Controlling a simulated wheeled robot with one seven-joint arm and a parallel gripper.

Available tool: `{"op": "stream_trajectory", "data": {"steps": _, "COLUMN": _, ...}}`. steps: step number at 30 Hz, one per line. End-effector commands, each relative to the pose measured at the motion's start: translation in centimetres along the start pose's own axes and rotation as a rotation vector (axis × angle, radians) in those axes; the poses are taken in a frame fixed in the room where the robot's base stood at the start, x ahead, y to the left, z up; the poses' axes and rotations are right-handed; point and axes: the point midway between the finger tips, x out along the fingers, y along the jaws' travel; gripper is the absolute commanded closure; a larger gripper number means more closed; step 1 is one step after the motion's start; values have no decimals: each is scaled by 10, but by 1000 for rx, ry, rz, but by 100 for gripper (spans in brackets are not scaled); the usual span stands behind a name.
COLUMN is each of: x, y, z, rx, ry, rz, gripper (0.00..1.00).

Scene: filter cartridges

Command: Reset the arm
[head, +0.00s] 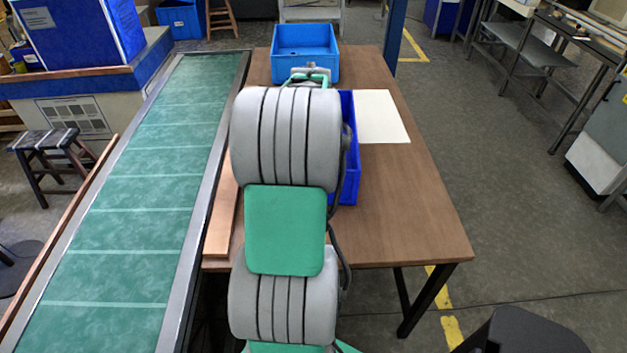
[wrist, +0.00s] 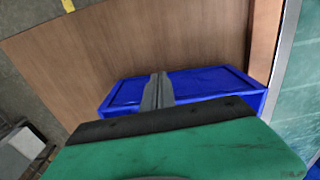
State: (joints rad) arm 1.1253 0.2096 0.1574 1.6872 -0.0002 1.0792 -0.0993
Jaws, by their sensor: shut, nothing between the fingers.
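My gripper (wrist: 158,92) shows in the wrist view with its two grey fingers together and nothing between them. It is in front of a blue crate (wrist: 235,82), which lies behind the fingers in that view; I cannot tell the height between them. In the head view my arm hides most of the table's middle and the gripper's fingers. No filter cartridge can be made out in either view.
A brown table (head: 420,215) holds a light blue crate (head: 305,65) at the far end, a dark blue crate (head: 350,178) partly behind my arm, and a white sheet (head: 382,117). A green conveyor (head: 140,195) runs along the left.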

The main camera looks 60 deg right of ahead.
Motion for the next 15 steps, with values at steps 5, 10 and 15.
{"op": "stream_trajectory", "data": {"steps": 5, "x": -40, "y": -2, "z": 1, "rx": -3, "ry": -2, "rz": 0, "gripper": 100}}
{"op": "stream_trajectory", "data": {"steps": 10, "x": -58, "y": -2, "z": 1, "rx": -3, "ry": -6, "rz": -1, "gripper": 100}}
{"op": "stream_trajectory", "data": {"steps": 15, "x": -61, "y": 0, "z": -9, "rx": 19, "ry": 37, "rz": 3, "gripper": 100}}
